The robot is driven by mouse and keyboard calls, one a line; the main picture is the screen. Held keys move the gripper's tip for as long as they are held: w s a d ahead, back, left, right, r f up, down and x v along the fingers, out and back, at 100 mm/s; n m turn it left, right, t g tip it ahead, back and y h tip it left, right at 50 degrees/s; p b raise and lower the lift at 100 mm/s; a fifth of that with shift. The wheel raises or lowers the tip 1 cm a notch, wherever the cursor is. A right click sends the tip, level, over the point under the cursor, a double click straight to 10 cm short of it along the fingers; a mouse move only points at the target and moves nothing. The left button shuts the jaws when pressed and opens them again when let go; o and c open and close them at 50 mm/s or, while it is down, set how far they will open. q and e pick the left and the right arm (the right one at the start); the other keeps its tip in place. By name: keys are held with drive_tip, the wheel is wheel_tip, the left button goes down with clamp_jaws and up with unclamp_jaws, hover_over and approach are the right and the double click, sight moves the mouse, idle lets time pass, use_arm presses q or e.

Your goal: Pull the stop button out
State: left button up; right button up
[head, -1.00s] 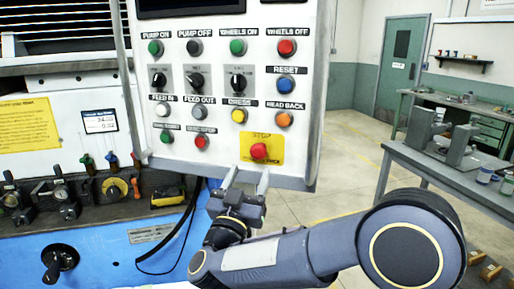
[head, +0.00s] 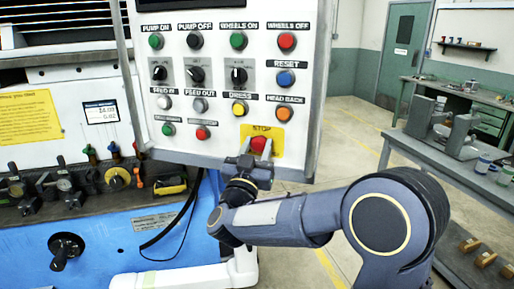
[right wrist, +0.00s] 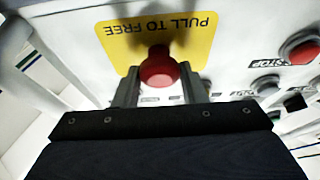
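The red stop button (head: 259,144) sits on a yellow plate (head: 272,133) at the lower right of the white control panel. My right gripper (head: 256,150) is at the button, its two fingers pointing up at the panel. In the right wrist view, the button (right wrist: 157,68) shows between the two fingers (right wrist: 160,92), with gaps on both sides, in front of the yellow plate marked "PULL TO FREE" (right wrist: 185,30). The fingers look apart, not clamped on it. My left gripper does not show.
The control panel (head: 215,148) carries several other buttons and knobs above the stop button, such as the orange head back button (head: 284,113). A grey bench (head: 420,150) stands at the right. Open floor lies between panel and bench.

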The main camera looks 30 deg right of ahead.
clamp_jaws()
drive_tip(key=shift+s+a+f+b, duration=0.15)
drive_tip(key=shift+s+a+b, duration=0.25)
drive_tip(key=shift+b, duration=0.15)
drive_tip(key=o, duration=0.6)
unclamp_jaws()
drive_tip(key=shift+c, duration=0.2)
drive_tip(key=b+v, duration=0.2)
drive_tip(key=v, duration=0.6)
